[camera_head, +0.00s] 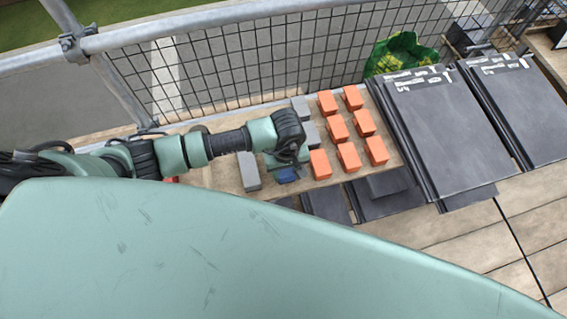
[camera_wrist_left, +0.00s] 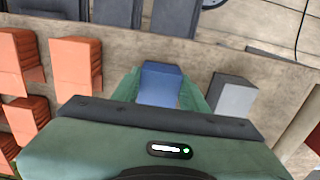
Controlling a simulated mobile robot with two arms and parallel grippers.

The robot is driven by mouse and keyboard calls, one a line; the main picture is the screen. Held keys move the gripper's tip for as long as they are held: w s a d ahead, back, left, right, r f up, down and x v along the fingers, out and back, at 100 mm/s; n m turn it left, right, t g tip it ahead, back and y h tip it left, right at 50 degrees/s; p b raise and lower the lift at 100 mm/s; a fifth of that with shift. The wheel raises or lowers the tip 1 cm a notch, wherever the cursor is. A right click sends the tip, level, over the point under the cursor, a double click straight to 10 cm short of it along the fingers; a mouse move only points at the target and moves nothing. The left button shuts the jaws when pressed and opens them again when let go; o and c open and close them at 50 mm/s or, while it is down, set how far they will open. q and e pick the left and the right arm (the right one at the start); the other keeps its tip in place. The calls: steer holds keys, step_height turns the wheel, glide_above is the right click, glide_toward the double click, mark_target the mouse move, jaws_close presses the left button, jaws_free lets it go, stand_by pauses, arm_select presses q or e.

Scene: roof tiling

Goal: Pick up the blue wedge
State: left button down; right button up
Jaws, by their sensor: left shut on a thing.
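The blue wedge (camera_head: 287,175) shows partly beneath my left gripper (camera_head: 284,166) in the head view, on the wooden board among other blocks. In the left wrist view the blue wedge (camera_wrist_left: 160,84) sits between the two green fingers of my left gripper (camera_wrist_left: 160,92), which is shut on it. The gripper body hides the wedge's near end. I cannot tell whether the wedge touches the board. My right gripper is not in view.
Several orange blocks (camera_head: 337,127) stand right of the gripper. A grey block (camera_head: 249,171) stands close on its left, also in the wrist view (camera_wrist_left: 231,95). Dark tiles (camera_head: 447,128) lie at right. A mesh fence (camera_head: 260,55) runs behind.

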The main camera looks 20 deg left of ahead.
arm_select(q)
step_height(320, 180, up, 20)
steer(key=b, duration=0.4)
